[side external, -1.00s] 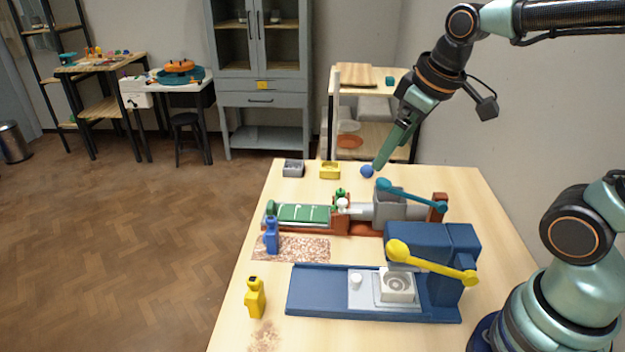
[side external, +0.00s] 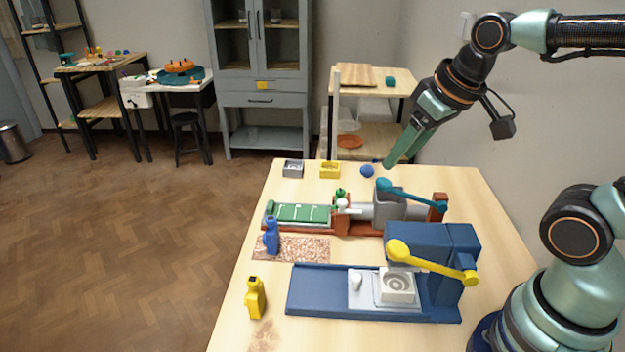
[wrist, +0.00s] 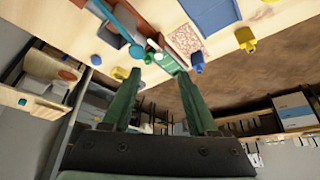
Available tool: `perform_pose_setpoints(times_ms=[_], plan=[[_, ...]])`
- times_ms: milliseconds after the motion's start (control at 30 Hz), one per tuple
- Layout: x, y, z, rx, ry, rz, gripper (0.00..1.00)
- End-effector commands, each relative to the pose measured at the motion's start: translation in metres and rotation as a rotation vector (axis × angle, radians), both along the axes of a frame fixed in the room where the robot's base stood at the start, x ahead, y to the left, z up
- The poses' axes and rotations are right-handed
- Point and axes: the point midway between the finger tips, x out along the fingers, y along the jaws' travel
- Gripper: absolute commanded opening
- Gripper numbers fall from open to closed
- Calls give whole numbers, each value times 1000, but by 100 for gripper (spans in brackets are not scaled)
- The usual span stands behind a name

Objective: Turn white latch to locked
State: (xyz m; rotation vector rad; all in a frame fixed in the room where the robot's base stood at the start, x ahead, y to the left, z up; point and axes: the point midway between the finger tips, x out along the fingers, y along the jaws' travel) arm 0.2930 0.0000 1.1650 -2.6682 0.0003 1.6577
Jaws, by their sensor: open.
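I see two small white parts that could be the white latch, and I cannot tell which one it is. One is a white knob (side external: 355,281) on the light plate of the blue press (side external: 330,294), beside a white block. The other is a small white piece (side external: 342,203) at the right end of the green-lidded device (side external: 301,214). The lock state of neither can be read. My gripper (side external: 393,162) is open and empty, in the air over the table's far side, clear of both. Its two green fingers (wrist: 159,74) stand apart in the wrist view.
A teal-knobbed lever (side external: 412,195) and a yellow-knobbed lever (side external: 430,263) stick up above the devices. A blue bottle (side external: 271,237) and a yellow bottle (side external: 255,299) stand at left. A blue ball (side external: 367,171), yellow box (side external: 330,171) and grey box (side external: 293,169) lie at the far edge.

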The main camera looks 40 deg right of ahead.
Motion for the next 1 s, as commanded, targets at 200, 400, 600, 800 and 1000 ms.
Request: perform_pose_setpoints(times_ms=[200,400,600,800,1000], plan=[[36,0,6,0,135,0,59],[76,0,-1,0,264,0,59],[111,0,-21,0,383,0,59],[129,0,-36,0,447,0,59],[132,0,-47,0,462,0,59]])
